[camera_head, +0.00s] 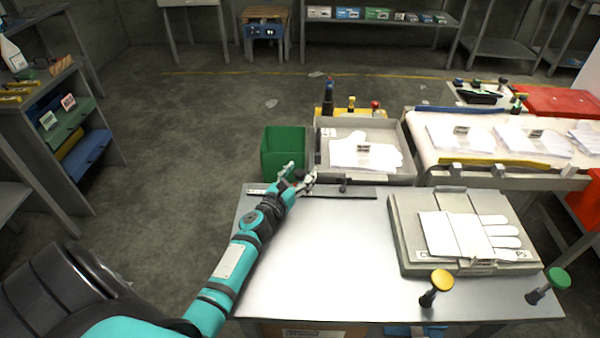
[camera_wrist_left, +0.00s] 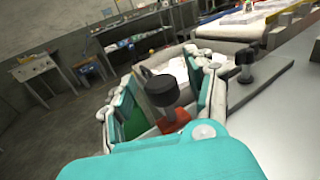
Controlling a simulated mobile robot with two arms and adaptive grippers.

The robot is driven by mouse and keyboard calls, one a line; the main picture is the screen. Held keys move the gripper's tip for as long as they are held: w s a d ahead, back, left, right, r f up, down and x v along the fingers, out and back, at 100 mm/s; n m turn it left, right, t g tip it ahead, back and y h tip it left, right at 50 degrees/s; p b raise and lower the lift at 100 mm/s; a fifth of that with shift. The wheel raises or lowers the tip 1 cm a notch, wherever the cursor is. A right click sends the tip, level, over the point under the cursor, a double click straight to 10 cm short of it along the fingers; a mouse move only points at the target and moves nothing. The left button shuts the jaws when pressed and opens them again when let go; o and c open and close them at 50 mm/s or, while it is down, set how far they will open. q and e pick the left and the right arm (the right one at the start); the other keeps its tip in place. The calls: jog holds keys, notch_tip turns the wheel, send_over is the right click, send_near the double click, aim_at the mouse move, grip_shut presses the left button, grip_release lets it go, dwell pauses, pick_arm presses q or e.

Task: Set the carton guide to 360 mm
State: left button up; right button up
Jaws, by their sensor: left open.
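The carton guide's dark rail (camera_head: 345,192) lies along the back left edge of the steel table (camera_head: 300,250); a pale strip shows at its left end. In the left wrist view, a black knob (camera_wrist_left: 162,90) on a red-orange base (camera_wrist_left: 175,120) stands between the fingers of my left gripper (camera_wrist_left: 168,82). The fingers are open on either side of it; contact is not clear. A second black knob (camera_wrist_left: 244,66) stands farther along the rail (camera_wrist_left: 262,85); it also shows in the head view (camera_head: 344,183). In the head view my left gripper (camera_head: 299,172) hides most of the nearer knob. Scale marks are unreadable.
A grey fixture with a white glove (camera_head: 455,235) sits on the table's right side. Yellow (camera_head: 441,280) and green (camera_head: 558,278) knobs stand at the front right. Behind the table are a green bin (camera_head: 283,150), a grey tray (camera_head: 325,160) and a conveyor (camera_head: 425,150). The table's middle is clear.

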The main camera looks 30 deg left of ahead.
pick_arm(q)
jog(key=c, duration=1)
jog(key=shift+w, duration=0.1)
grip_shut()
